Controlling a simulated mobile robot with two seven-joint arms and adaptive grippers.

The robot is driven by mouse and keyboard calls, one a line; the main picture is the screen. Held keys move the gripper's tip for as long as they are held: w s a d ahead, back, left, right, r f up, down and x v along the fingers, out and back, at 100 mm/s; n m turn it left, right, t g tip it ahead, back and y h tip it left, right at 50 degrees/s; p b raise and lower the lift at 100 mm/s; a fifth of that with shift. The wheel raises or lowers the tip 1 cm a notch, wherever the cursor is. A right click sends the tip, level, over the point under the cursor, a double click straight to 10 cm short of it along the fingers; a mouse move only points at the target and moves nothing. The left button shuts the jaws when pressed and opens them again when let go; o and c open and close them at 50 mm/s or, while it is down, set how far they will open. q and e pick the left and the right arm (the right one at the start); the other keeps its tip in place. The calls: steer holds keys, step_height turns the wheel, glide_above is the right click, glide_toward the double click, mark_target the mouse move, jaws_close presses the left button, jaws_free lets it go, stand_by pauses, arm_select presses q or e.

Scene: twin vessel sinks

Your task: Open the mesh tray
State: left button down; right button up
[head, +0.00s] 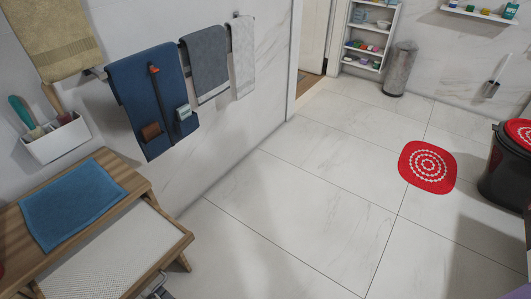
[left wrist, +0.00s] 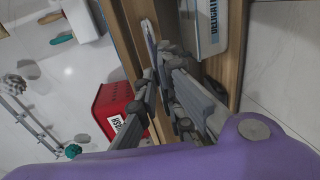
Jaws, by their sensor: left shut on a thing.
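The mesh tray (head: 124,254) has a pale mesh surface in a wooden frame. In the head view it sticks out at the lower left from under a wooden bench top (head: 133,181). My left gripper (head: 157,289) is partly in view at the bottom edge, by the tray's outer rail. The exact part held is hidden between the fingers. My right gripper is in neither view.
A blue towel (head: 73,202) lies on the bench top. A white wall holder (head: 56,138) with brushes hangs behind it. Towels hang on the wall, one dark blue (head: 145,85). A red box (left wrist: 117,110) shows beside the gripper.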

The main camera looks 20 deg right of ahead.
arm_select(q)
steer(key=shift+v, duration=1.45)
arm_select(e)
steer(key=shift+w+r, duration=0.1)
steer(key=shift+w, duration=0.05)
arm_select(q)
steer(key=shift+f, duration=0.2)
steer(key=c, duration=1.9)
jaws_free()
steer(key=shift+f, duration=0.1)
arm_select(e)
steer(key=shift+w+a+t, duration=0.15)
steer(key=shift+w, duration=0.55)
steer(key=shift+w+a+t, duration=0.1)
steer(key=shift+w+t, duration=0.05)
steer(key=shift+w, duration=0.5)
